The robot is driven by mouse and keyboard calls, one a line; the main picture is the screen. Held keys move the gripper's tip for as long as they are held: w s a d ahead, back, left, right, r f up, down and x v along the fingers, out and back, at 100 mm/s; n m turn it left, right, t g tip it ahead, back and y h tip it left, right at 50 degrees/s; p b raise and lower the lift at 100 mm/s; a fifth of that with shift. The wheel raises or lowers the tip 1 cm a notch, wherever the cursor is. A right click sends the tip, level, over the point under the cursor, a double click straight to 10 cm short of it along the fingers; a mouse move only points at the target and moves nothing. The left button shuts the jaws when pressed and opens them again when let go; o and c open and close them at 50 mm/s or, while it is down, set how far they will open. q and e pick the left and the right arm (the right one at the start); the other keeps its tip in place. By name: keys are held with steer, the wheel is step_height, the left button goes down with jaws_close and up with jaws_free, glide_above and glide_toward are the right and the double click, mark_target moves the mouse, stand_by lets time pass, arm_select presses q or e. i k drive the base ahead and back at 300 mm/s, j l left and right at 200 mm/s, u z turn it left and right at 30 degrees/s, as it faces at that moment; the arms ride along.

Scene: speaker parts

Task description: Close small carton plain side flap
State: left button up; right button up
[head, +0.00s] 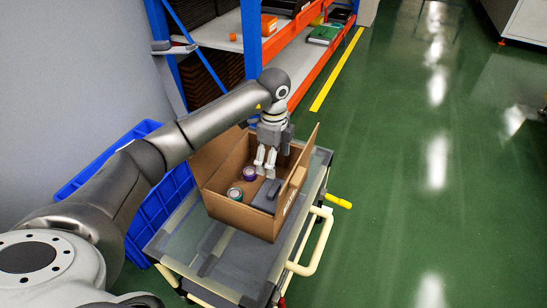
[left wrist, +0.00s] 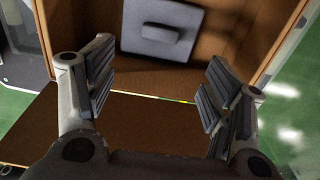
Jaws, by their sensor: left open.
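The small open carton (head: 240,214) stands on a cart. One tall brown flap (head: 211,156) stands up on its left side, and another flap (head: 296,184) with a pale label stands up on its right. My left gripper (head: 265,168) points down over the far part of the carton, fingers apart and empty. In the left wrist view the open fingers (left wrist: 160,85) frame the carton's edge, with a plain brown panel (left wrist: 150,125) below it. I cannot tell whether that panel is the plain side flap. My right gripper is not in view.
The cart (head: 226,262) has a cream handle (head: 318,245) at right. A blue crate (head: 150,215) is at left. Green floor at right is clear.

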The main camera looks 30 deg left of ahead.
mark_target(203, 164)
steer(key=k, duration=1)
